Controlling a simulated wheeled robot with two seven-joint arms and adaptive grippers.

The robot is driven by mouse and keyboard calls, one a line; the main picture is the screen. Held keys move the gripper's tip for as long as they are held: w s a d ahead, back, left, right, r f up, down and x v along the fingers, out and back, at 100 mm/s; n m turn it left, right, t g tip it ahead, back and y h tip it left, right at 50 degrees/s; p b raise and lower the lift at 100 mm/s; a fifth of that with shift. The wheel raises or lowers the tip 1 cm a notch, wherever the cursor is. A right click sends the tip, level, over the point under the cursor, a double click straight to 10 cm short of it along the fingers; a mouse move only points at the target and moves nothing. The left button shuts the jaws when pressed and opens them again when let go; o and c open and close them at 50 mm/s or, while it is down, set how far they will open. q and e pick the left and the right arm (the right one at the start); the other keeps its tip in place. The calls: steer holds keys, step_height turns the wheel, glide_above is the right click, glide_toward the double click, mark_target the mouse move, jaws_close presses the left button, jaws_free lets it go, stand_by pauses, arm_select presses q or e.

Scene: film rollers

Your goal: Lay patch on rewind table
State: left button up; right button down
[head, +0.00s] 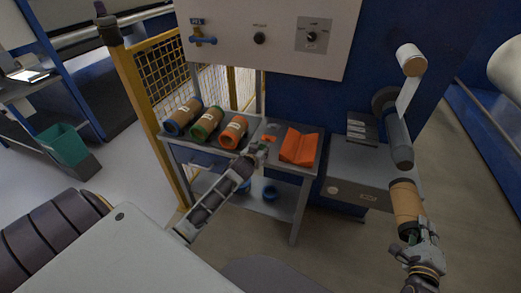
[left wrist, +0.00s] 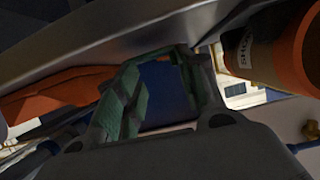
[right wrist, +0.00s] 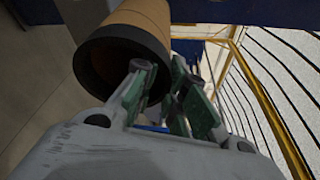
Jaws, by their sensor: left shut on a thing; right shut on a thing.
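A low grey table (head: 285,168) stands at the machine's front. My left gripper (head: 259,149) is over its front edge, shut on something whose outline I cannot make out. A small orange piece (head: 268,138), which may be the patch, lies just beyond its fingertips. The left wrist view shows green finger pads (left wrist: 158,85) with dark blue between them. My right gripper (head: 425,240) is shut at the lower end of a brown roll (head: 406,207). In the right wrist view its fingers (right wrist: 165,85) are at the roll's black end ring (right wrist: 115,62).
Three rolls with blue, green and orange ends (head: 207,122) lie on the table's left. A folded orange piece (head: 299,147) lies on its right. White film (head: 407,92) runs from an upper roll to a grey cylinder (head: 397,140). A yellow mesh fence (head: 160,75) stands left.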

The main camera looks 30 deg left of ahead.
arm_select(q)
steer(key=shift+f, duration=0.55)
steer(key=o, duration=0.7)
steer(key=shift+r, duration=0.65)
steer(key=shift+v, duration=5.95)
steer(key=shift+f, duration=0.1)
